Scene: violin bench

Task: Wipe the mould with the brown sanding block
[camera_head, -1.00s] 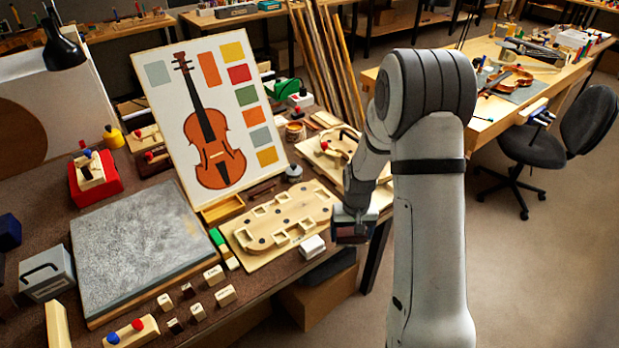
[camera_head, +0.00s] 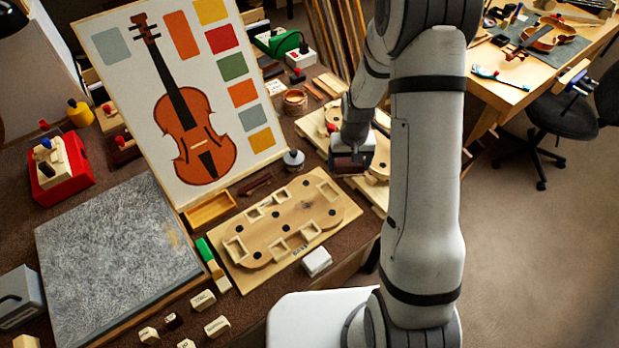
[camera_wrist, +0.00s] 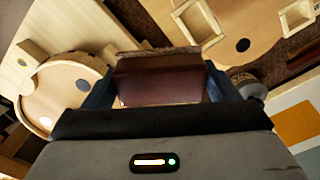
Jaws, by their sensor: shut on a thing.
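The mould (camera_head: 262,235) is a flat, pale wooden violin-shaped plate with square pockets and dark holes. It lies on a light board in the middle of the bench, and part of it shows at the upper right of the wrist view (camera_wrist: 222,18). My gripper (camera_head: 352,163) is beyond the mould's right end, in front of a second wooden board in the head view. It is shut on the brown sanding block (camera_wrist: 160,82), a dark reddish-brown block with a lighter, rough edge. The block appears apart from the mould. Its underside is hidden.
The second board (camera_head: 312,127) carries another curved wooden piece at the back right. A violin picture panel (camera_head: 120,75) leans behind the mould. A small white block (camera_head: 316,262), a wooden tray (camera_head: 210,209) and a grey-topped slab (camera_head: 115,265) are near the mould.

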